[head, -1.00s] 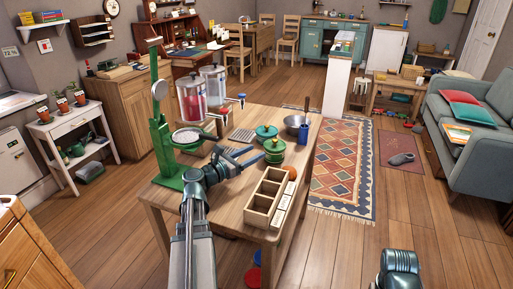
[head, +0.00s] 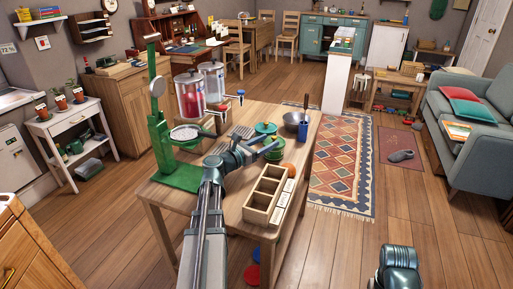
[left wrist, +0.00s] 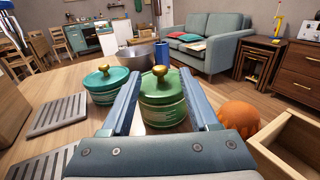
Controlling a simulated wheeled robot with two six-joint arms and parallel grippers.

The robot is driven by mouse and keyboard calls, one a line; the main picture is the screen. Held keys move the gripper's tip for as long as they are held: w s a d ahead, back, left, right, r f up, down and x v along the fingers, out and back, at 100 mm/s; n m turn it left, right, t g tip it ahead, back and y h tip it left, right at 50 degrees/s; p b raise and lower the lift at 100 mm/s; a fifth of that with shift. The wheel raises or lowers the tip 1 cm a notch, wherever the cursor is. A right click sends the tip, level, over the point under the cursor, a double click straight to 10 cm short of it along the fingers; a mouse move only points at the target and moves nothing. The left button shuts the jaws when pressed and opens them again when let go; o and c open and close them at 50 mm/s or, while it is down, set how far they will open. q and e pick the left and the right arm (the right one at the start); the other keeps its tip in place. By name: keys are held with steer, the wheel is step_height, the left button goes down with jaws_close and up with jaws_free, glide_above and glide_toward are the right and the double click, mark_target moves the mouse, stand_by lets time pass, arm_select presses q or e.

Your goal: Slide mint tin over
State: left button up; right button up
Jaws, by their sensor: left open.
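A green lidded tin (left wrist: 162,104) with a gold knob stands on the wooden table (head: 160,202). A teal lidded tin (left wrist: 105,84), also gold-knobbed, stands to its left and farther off in the left wrist view. I cannot read a label to tell which is mint. In the head view, the teal tin (head: 265,128) is just behind my left gripper (head: 272,146). My left gripper is open, its blue fingers on either side of the green tin; I cannot tell if they touch it. My right gripper is not in view; only part of that arm shows at bottom right.
A compartmented wooden box (head: 262,204) and an orange ball (left wrist: 239,114) are right of the green tin. Grey slatted plates (left wrist: 62,114) lie to the left.

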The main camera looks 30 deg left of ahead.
mark_target(280, 138)
arm_select(q)
steer(key=x, duration=0.7)
steer(key=shift+c, duration=0.2)
jaws_close()
